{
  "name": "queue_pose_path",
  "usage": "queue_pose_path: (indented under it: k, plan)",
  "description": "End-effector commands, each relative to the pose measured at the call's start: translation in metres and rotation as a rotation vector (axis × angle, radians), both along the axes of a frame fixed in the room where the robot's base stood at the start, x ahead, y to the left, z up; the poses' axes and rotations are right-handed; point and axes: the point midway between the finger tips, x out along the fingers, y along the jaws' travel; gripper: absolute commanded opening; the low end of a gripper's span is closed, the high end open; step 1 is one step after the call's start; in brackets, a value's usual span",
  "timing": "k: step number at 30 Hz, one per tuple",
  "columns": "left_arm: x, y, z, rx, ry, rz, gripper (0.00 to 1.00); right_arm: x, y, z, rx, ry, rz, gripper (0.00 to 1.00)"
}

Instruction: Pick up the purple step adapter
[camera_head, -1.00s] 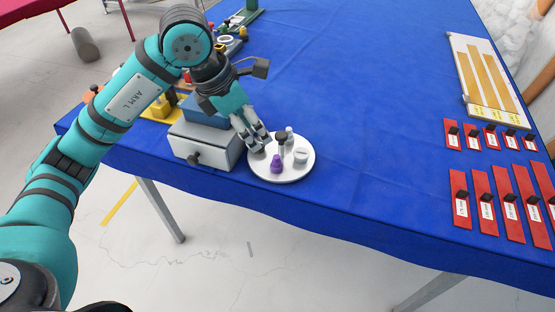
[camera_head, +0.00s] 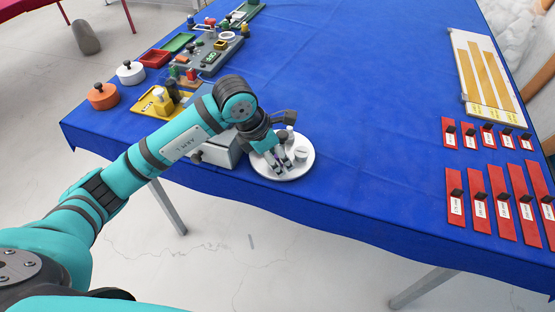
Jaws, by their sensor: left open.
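The round white tray (camera_head: 304,168) sits near the front edge of the blue table. My left gripper (camera_head: 281,170) is over the tray's front left part, fingers pointing down and open. The purple step adapter is almost wholly hidden by the fingers, so I cannot tell whether they touch it. A white cup-like adapter (camera_head: 301,154) stands on the tray just right of the fingers. My right gripper is not in view.
A grey drawer box (camera_head: 221,150) stands left of the tray, partly behind my left arm. Boards with colored fittings (camera_head: 210,52) lie at the back left. Red labeled strips (camera_head: 502,206) lie at the right. The table's middle is clear.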

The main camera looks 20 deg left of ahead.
Motion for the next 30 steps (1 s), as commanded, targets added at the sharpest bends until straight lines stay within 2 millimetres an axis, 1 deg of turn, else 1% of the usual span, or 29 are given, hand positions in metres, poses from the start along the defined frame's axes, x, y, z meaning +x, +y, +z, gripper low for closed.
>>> queue_pose_path:
  k: [4, 5, 12, 14, 23, 26, 30]
  plan:
    - [0.0, 0.0, 0.0, 0.0, 0.0, 0.0, 0.49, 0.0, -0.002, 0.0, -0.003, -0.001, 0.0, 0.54]
    - [0.0, 0.0, 0.0, 0.0, 0.0, 0.0, 0.48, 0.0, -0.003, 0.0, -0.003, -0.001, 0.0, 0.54]
    - [0.0, 0.0, 0.0, -0.001, 0.001, 0.0, 0.16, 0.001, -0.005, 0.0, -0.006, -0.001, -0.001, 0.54]
    - [0.0, 0.0, 0.0, -0.001, 0.001, 0.0, 0.09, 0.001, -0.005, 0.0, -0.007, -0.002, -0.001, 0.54]
    - [0.0, 0.0, 0.002, -0.001, -0.001, 0.0, 0.09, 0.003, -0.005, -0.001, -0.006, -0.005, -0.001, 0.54]
    - [0.0, 0.0, 0.007, -0.001, -0.002, -0.001, 0.09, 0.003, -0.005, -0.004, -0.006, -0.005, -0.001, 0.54]
    - [0.001, 0.0, 0.021, -0.001, -0.005, -0.001, 0.09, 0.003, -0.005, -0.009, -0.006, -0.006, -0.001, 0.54]
